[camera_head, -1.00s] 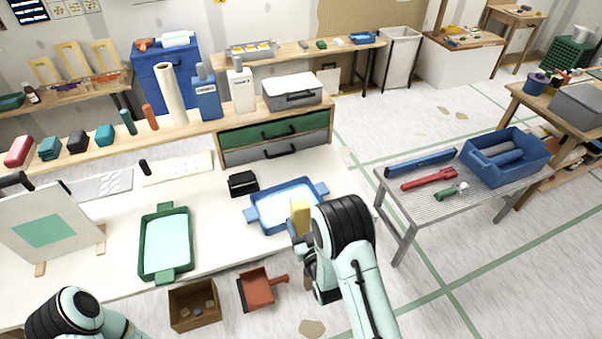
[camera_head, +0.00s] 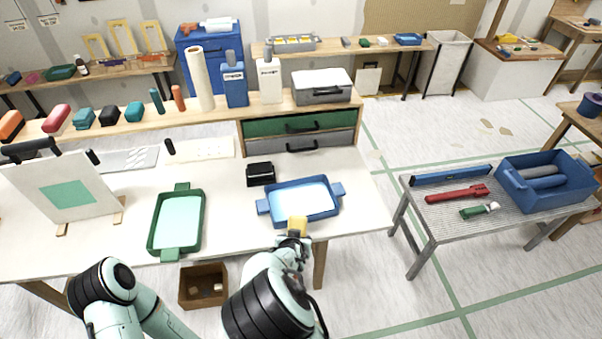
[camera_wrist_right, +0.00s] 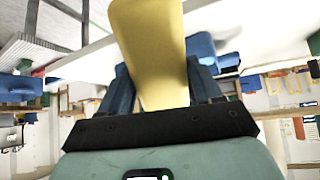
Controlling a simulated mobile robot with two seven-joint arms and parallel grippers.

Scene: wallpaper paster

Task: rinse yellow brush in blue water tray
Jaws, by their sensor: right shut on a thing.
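The yellow brush (camera_head: 298,225) is held up at the front edge of the white table, by the near rim of the blue water tray. My right gripper (camera_head: 294,238) is shut on it. In the right wrist view the brush (camera_wrist_right: 155,50) stands between the two fingers (camera_wrist_right: 160,85). The blue water tray (camera_head: 265,207) lies on the right part of the table, with pale water inside. In the head view the brush overlaps the tray's near edge; I cannot tell whether they touch. My left arm shows at the bottom left, but its gripper is out of view.
A green tray (camera_head: 154,236) lies to the left on the table, and a small black box (camera_head: 261,174) stands behind the blue tray. A board with a green patch (camera_head: 62,190) stands at the left. A metal side table (camera_head: 440,222) with tools is at the right.

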